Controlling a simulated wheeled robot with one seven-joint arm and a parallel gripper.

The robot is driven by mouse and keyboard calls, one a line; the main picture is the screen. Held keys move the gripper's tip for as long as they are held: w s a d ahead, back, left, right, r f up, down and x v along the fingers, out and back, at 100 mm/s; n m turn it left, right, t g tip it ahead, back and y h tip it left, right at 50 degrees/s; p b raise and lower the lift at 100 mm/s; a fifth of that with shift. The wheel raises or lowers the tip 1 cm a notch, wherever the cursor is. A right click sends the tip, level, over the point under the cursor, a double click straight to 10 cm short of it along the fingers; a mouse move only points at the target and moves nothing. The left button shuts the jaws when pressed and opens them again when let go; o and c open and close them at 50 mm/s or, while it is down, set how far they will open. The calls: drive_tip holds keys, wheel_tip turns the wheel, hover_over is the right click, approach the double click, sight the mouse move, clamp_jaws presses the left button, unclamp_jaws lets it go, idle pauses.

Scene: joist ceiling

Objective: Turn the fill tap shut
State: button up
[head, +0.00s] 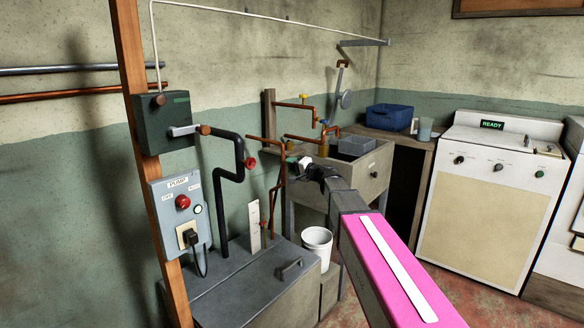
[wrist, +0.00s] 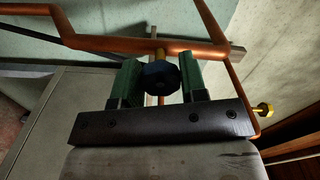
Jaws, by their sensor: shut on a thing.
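The tap is a dark, round knob (wrist: 159,76) on a brass stem at a copper pipe (wrist: 150,46), seen in the wrist view. My gripper (wrist: 163,82) has a green-padded finger on each side of the knob and is shut on it. In the head view my gripper (head: 300,165) is at the end of my pink arm, by the copper pipes at the left front of the sink. The knob cannot be made out there. How far the tap is turned cannot be told.
A grey pump tank (head: 255,287) with a white bucket (head: 317,244) is below left. A pump switch box (head: 181,215) is on the wooden post. A white machine (head: 487,200) stands right.

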drive_tip(key=shift+m, duration=1.5)
drive_tip(key=o, duration=0.9)
drive_tip(key=v, duration=1.1)
drive_tip(key=shift+f, duration=0.1)
